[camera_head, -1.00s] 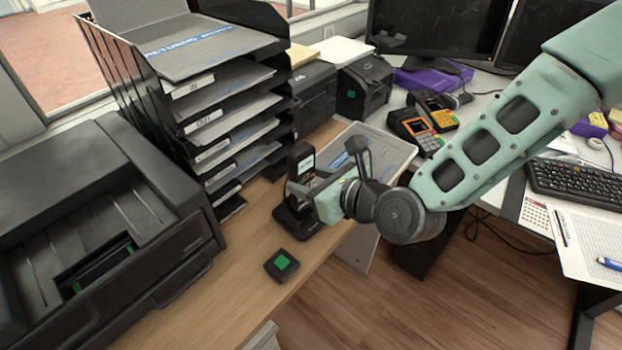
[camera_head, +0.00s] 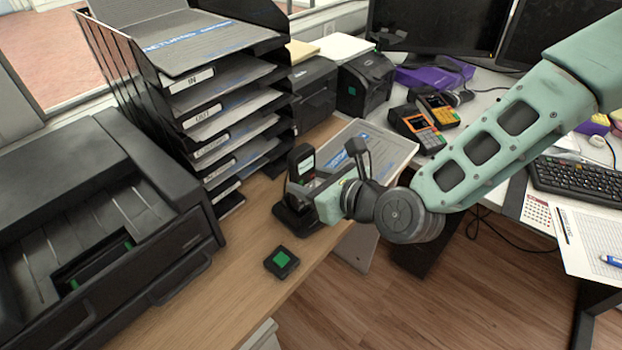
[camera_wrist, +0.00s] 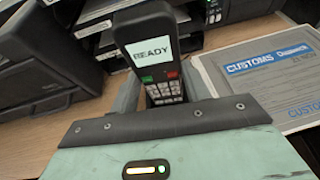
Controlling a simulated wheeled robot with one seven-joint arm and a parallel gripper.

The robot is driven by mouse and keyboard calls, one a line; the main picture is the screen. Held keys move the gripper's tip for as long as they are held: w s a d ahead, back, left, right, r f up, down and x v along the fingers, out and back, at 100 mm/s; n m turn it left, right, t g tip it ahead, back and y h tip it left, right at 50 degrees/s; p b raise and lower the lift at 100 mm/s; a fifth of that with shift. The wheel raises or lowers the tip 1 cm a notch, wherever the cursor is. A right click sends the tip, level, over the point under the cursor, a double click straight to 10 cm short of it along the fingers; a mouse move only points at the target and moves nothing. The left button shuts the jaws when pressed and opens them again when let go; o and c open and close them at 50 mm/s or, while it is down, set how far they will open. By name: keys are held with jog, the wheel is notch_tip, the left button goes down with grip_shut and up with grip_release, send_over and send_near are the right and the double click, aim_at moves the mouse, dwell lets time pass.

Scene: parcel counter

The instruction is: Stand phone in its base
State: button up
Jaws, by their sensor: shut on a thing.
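The black phone (camera_head: 303,163) stands roughly upright at its black base (camera_head: 296,218) on the wooden counter. In the wrist view the phone (camera_wrist: 146,30) shows a lit screen reading READY and a keypad. My gripper (camera_head: 308,188) is shut on the phone, with a finger on either side of it in the wrist view (camera_wrist: 160,92). The phone's lower end is hidden by my gripper, so I cannot tell whether it is fully seated in the base.
A black tray rack (camera_head: 215,120) stands to the left. A small black box with a green top (camera_head: 281,262) lies in front of the base. A printer (camera_head: 90,230) fills the left.

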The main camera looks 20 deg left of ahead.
jog(key=shift+f, duration=0.3)
dwell(0.4)
jog(key=shift+f+b, duration=0.3)
jog(key=shift+b, duration=0.15)
jog(key=o, duration=1.2)
jog(key=shift+c, duration=0.2)
